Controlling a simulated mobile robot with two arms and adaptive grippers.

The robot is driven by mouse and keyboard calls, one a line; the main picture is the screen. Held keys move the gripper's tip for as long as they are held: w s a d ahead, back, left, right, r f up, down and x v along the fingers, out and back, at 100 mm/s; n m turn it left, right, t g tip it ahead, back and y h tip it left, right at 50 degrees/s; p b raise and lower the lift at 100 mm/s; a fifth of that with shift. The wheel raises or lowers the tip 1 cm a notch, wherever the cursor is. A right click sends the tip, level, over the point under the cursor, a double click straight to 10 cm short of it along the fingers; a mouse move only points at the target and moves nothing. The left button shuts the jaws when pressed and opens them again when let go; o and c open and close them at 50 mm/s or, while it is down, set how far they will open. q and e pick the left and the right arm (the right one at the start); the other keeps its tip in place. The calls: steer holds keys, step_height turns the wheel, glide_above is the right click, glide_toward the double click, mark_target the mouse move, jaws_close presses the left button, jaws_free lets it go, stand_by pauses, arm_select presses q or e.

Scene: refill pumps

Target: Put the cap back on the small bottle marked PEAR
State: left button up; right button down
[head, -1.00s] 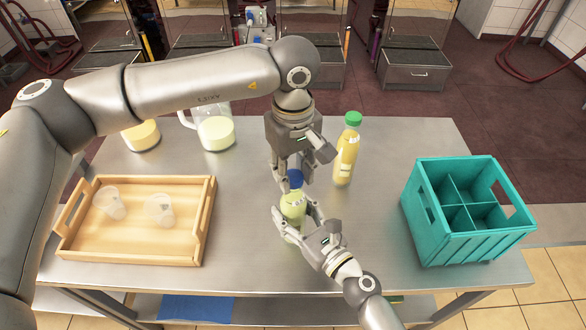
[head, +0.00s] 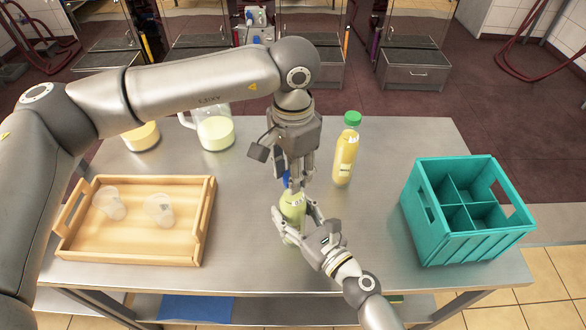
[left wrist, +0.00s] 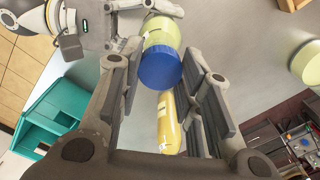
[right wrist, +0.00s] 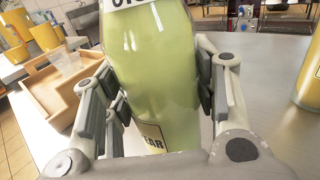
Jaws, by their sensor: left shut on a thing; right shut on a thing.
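The small pale-green bottle (head: 292,204) stands upright at the middle of the table. My right gripper (head: 294,213) is shut around the bottle's body from the front. The blue cap (left wrist: 160,68) is at the top of the bottle, in line with it; whether it is fully seated I cannot tell. My left gripper (head: 290,183) points down from above and is shut on the cap, its fingers at the cap's sides. In the head view, the fingers mostly hide the cap.
A yellow bottle with a green cap (head: 345,155) stands close behind, to the right. A teal divided crate (head: 480,245) is at the right. A wooden tray (head: 130,255) with two clear cups is at the left. Two jugs, one a pale-filled jug (head: 215,133), stand at the back left.

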arm_select(q)
steer(key=shift+a+m, duration=0.1)
steer(key=shift+m, duration=0.2)
steer(key=o, duration=0.6)
steer(key=shift+r, duration=0.1)
steer(key=shift+r, duration=2.2)
steer(key=shift+o, duration=0.3)
